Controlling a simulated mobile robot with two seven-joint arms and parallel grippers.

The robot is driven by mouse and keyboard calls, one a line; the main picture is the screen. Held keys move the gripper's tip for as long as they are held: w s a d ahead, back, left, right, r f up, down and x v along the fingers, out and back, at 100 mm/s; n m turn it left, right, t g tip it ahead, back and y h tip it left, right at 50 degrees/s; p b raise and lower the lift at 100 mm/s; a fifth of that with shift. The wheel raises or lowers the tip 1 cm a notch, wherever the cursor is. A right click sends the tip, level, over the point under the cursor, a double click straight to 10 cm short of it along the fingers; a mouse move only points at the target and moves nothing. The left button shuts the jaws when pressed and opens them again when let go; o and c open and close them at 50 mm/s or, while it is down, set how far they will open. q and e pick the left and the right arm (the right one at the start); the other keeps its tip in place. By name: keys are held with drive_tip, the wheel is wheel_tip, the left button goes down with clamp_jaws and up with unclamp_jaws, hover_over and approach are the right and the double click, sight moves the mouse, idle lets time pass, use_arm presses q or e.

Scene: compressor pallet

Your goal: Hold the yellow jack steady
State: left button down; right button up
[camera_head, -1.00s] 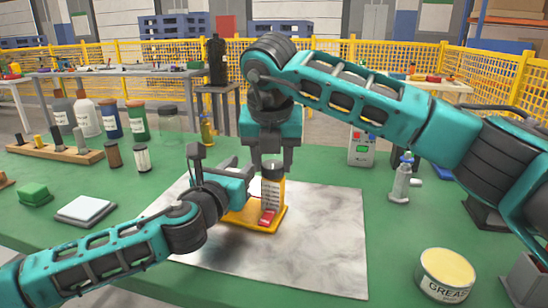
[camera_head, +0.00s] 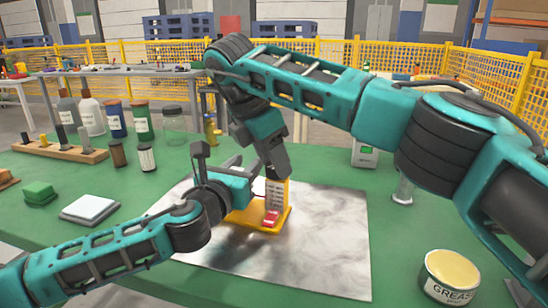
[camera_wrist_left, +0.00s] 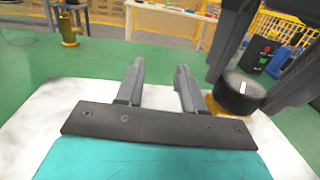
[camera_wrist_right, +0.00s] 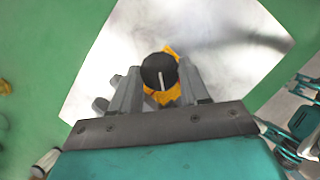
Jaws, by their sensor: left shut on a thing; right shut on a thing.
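The yellow jack (camera_head: 240,217) stands on the pale marbled mat (camera_head: 320,230), with a marked grey scale and a red piece on its front. Its black knob (camera_wrist_right: 158,70) sits between the fingers of my right gripper (camera_wrist_right: 160,85), which is shut on it from above. The knob also shows in the left wrist view (camera_wrist_left: 238,95), right of my left fingers. My left gripper (camera_wrist_left: 158,85) is low at the jack's left side, closed on part of the jack.
A grease tin (camera_head: 449,272) stands at the front right. A white block on a tray (camera_head: 90,208), a green block (camera_head: 39,192), a wooden rack (camera_head: 60,150) and several bottles are at left. My right arm crosses above the bench's right side.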

drive_tip(key=m+g, duration=0.1)
drive_tip(key=m, duration=0.3)
drive_tip(key=shift+w+d+m+g+h, duration=0.1)
drive_tip(key=shift+d+m+g+h, duration=0.05)
drive_tip(key=shift+m+g+h, duration=0.25)
drive_tip(key=shift+d+m, duration=0.1)
drive_tip(key=shift+m, duration=0.5)
drive_tip(key=o, duration=1.1)
drive_tip(key=shift+c, duration=0.2)
drive_tip(key=shift+w+n, duration=0.1)
drive_tip(key=shift+n, duration=0.5)
